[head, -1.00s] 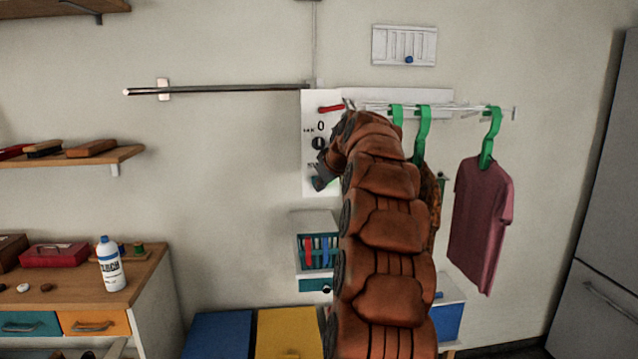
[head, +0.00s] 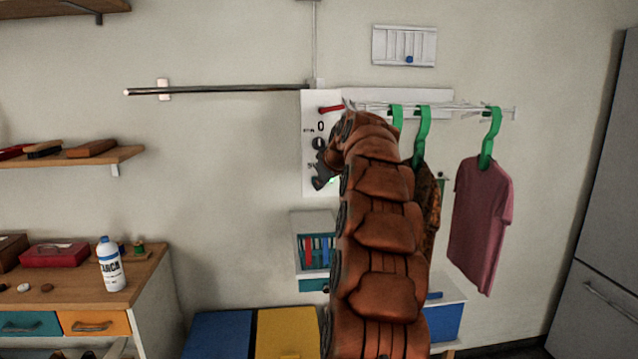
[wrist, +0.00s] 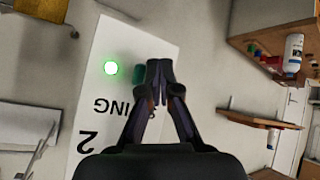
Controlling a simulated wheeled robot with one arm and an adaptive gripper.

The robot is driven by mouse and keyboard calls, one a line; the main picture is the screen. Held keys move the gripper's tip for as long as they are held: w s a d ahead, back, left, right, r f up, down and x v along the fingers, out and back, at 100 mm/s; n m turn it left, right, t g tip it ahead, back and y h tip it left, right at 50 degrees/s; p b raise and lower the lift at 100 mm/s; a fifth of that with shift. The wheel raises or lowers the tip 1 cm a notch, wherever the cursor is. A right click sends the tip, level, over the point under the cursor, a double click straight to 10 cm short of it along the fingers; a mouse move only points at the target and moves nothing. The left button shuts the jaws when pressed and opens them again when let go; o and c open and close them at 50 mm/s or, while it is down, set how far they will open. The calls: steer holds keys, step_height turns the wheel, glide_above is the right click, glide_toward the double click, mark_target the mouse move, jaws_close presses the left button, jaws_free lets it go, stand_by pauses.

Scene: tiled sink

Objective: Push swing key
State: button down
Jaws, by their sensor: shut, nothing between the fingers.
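The white control panel (head: 309,150) hangs on the wall, partly hidden by my arm in the head view. In the wrist view the panel (wrist: 98,60) appears upside down, with the letters "ING" and a "2" visible. A green key-like part (wrist: 124,72) stands out from it just left of my fingertips; it is partly hidden and I cannot tell whether they touch it. A round green light (wrist: 111,68) glows on the panel. My gripper (wrist: 159,68) is shut and empty, in front of the panel. In the head view my gripper (head: 320,180) is at the panel's lower part.
A red lever (head: 330,109) sits near the panel's top. To the right, a pink shirt (head: 480,215) hangs from a green hanger on a rack. A small wall box (head: 314,223) is below the panel. A white bottle (head: 110,265) stands on the left bench.

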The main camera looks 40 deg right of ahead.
steer(key=shift+w+d, duration=0.25)
steer(key=shift+w, duration=0.15)
stand_by(0.6)
steer(key=shift+s+a+b, duration=0.6)
steer(key=shift+s+b, duration=0.05)
steer(key=shift+s, duration=0.15)
steer(key=shift+s, duration=0.1)
steer(key=s+a+b, duration=0.1)
steer(key=s+b, duration=0.1)
steer(key=s+a+b, duration=0.2)
steer(key=shift+s+a, duration=0.3)
stand_by(0.3)
stand_by(0.4)
